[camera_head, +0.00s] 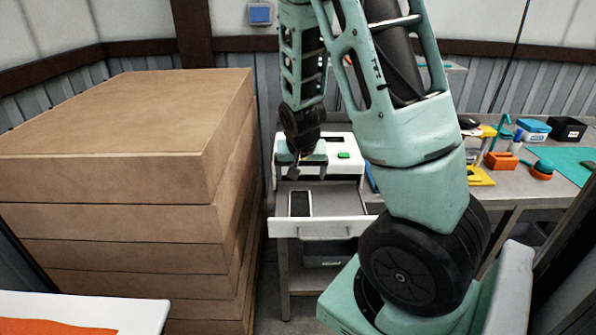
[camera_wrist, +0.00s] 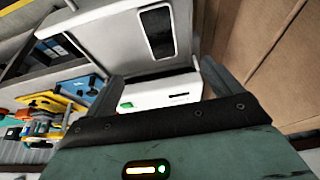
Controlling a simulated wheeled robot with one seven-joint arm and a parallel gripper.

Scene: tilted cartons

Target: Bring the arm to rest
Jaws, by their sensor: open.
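My mint-green arm rises from the lower right of the head view, and its far part hangs down at the upper middle. My gripper (camera_head: 296,168) is at the end of that part, over the back of an open drawer (camera_head: 335,228). In the wrist view my gripper (camera_wrist: 166,78) shows two dark fingers spread wide with nothing between them. A dark, phone-like item with a pale edge (camera_head: 300,205) lies in the drawer, apart from the fingers. It also shows in the wrist view (camera_wrist: 157,34).
A tall stack of cartons (camera_head: 120,150) stands close on the left. A white box with a green button (camera_head: 343,155) is behind the drawer. A workbench (camera_head: 515,183) with several tools and a blue box (camera_head: 534,129) is on the right. A white-edged orange surface (camera_head: 60,325) is at lower left.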

